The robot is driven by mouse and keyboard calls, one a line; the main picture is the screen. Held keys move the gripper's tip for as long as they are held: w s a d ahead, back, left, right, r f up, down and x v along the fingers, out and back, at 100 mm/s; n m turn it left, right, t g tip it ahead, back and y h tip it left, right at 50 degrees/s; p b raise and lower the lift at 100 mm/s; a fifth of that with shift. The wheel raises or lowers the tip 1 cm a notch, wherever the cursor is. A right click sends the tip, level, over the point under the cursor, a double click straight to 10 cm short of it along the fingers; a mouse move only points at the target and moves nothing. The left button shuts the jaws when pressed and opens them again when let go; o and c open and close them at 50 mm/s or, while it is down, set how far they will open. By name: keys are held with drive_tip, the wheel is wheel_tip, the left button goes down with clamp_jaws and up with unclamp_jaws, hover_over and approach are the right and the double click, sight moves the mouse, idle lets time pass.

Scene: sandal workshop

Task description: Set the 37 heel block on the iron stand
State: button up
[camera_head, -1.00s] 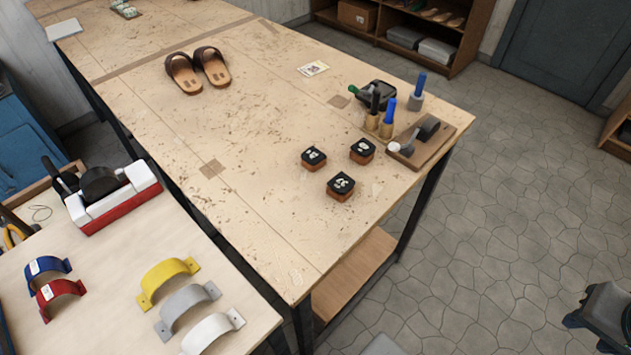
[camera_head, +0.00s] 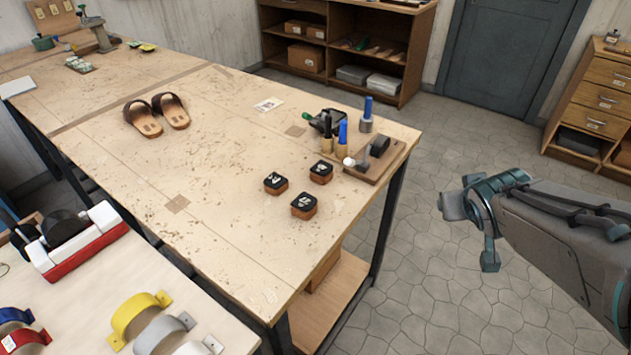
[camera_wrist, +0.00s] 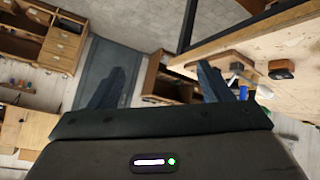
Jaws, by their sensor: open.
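Three small heel blocks with black tops and brown sides stand apart on the long workbench in the head view: a left one (camera_head: 276,183), a back one (camera_head: 321,172) and a front one (camera_head: 304,205). Their white numbers are too small to read surely now; the front one looked like 37 earlier. In the head view my arm hangs over the floor, right of the bench, away from the blocks.
Sandals (camera_head: 157,115) lie farther back. A side table holds coloured arches (camera_head: 138,316). Open stone floor (camera_head: 450,285) lies right of the workbench (camera_head: 230,235).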

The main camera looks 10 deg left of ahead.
drive_tip(key=w+a+f+n+t+y+b, duration=0.1)
drive_tip(key=w+a+f+n+t+y, duration=0.15)
drive_tip(key=w+a, duration=0.25)
drive_tip(key=n+g+y+b, duration=0.2)
drive_tip(key=n+g+y, duration=0.5)
drive_tip(key=y, duration=0.4)
approach(305, 201)
drive_tip(key=shift+n, duration=0.55)
drive_tip(key=x, duration=0.4)
drive_tip(key=shift+f+b, duration=0.4)
drive_tip(key=shift+f, duration=0.05)
drive_tip(key=shift+r+x, duration=0.15)
drive_tip(key=shift+x, duration=1.3)
drive_tip(key=shift+r+x, duration=0.1)
drive_tip(key=shift+x, duration=1.4)
drive_tip(key=shift+a+r, duration=0.1)
drive_tip(key=c, duration=1.2)
drive_tip(key=shift+o, duration=0.2)
